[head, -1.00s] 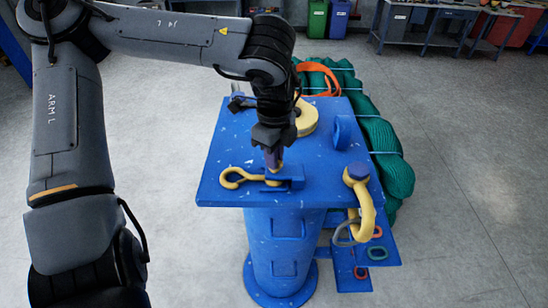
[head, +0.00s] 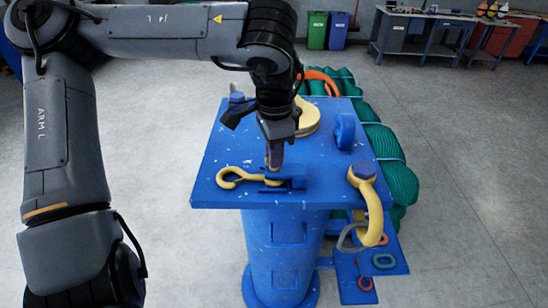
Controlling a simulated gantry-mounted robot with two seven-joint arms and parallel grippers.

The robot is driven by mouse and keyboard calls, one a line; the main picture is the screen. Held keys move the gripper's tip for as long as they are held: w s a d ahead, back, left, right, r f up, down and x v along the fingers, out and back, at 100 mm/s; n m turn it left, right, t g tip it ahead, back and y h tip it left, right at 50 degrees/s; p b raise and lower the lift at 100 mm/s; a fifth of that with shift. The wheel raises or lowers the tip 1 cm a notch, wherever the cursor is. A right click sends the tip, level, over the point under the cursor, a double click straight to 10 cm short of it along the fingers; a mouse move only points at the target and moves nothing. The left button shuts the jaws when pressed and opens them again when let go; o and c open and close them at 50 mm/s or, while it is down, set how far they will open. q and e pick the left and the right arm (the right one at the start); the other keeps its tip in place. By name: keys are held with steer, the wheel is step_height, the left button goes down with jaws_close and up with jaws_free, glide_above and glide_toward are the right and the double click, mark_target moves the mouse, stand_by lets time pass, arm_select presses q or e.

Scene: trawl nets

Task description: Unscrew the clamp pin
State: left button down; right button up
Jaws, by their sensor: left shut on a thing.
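My left gripper (head: 275,160) comes down from above over the front part of the blue stand's top. Its fingers are shut on a small upright part, which seems to be the clamp pin; the fingers hide most of it. The blue clamp (head: 291,183) sits right below, near the front edge of the top. I cannot tell whether the pin's lower end is still in the clamp. My right gripper is not in view.
The blue stand's top (head: 217,160) also bears a round yellow part (head: 308,117) behind the gripper and a blue lug (head: 345,131). A yellow shackle (head: 372,205) hangs over the right front corner. Green netting (head: 392,180) lies behind and right. The left front corner is clear.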

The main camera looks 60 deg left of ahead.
arm_select(q)
steer(key=shift+f+n+b, duration=0.15)
steer(key=shift+n+b, duration=0.45)
steer(key=shift+n, duration=0.5)
steer(key=c, duration=1.2)
jaws_free()
steer(key=shift+a, duration=0.1)
step_height(320, 180, up, 11)
steer(key=shift+p, duration=1.2)
